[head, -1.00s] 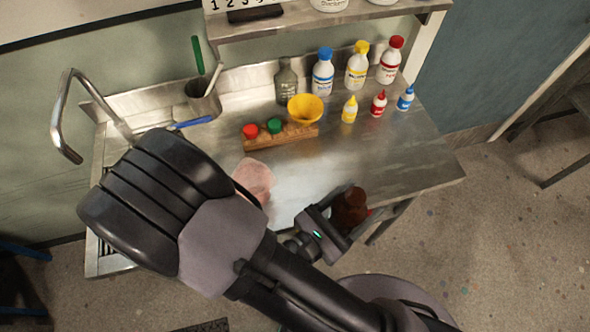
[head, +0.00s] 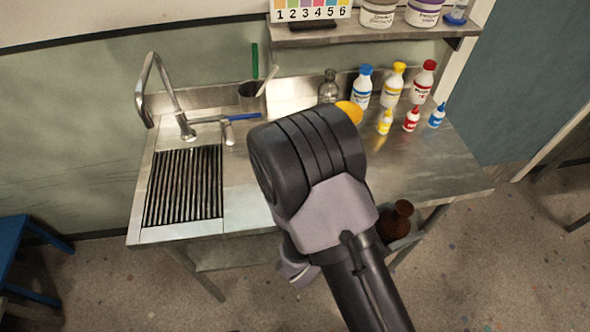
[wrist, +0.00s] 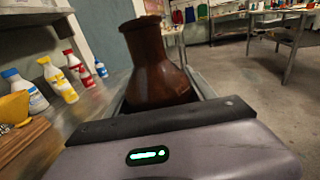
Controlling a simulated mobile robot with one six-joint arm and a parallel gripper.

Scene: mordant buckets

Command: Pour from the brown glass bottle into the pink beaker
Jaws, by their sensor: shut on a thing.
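The brown glass bottle (wrist: 155,68) stands between the jaws of my gripper (wrist: 158,100) in the wrist view, with its open neck up. My gripper is shut on it. In the head view the bottle (head: 396,222) shows at the table's front edge, right of my arm, tilted a little. My arm hides most of the gripper there. The pink beaker is hidden behind my arm in the head view and is not seen in the wrist view.
A steel sink table (head: 445,178) has a grated drain (head: 185,187) at left. Several paint bottles stand at the back right, near a yellow bowl (head: 349,111). A shelf (head: 360,33) hangs above them. The table's right end is clear.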

